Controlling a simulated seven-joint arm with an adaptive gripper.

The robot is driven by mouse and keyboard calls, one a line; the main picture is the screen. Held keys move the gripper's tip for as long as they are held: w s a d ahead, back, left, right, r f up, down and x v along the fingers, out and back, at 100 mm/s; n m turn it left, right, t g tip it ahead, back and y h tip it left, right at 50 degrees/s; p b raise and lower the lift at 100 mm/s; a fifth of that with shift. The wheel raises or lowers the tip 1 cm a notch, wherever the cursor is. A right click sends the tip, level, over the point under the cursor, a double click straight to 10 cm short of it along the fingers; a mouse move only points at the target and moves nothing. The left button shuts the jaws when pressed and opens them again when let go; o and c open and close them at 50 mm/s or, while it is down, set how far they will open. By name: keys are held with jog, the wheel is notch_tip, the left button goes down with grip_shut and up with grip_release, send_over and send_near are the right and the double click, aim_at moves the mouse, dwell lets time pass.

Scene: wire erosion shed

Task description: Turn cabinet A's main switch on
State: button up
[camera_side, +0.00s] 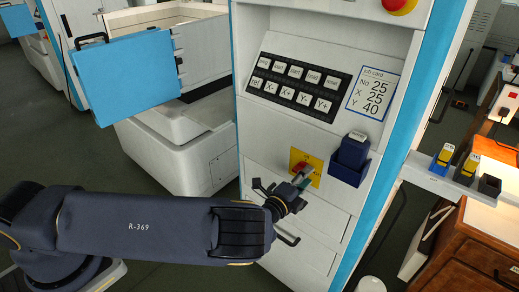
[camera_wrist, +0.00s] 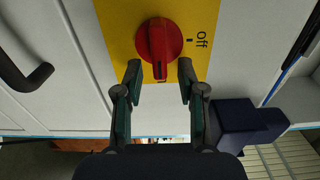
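The main switch, a red rotary knob (camera_wrist: 159,40), sits on a yellow plate (camera_wrist: 118,22) on the white cabinet front (camera_side: 262,140). In the side view the knob (camera_side: 300,167) is partly hidden by my gripper (camera_side: 302,178). In the wrist view the word "off" and a short mark stand right of the knob; its grip bar points down, away from that mark. My gripper (camera_wrist: 160,72) is open, with one fingertip on each side of the bar and a gap visible at each. No letter naming the cabinet is readable.
A dark blue holder (camera_side: 349,160) is fixed right of the switch, close to my gripper; it also shows in the wrist view (camera_wrist: 236,118). A keypad (camera_side: 298,88) is above.

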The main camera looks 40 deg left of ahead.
jog(key=s, duration=1.2)
jog(key=shift+a, duration=0.1)
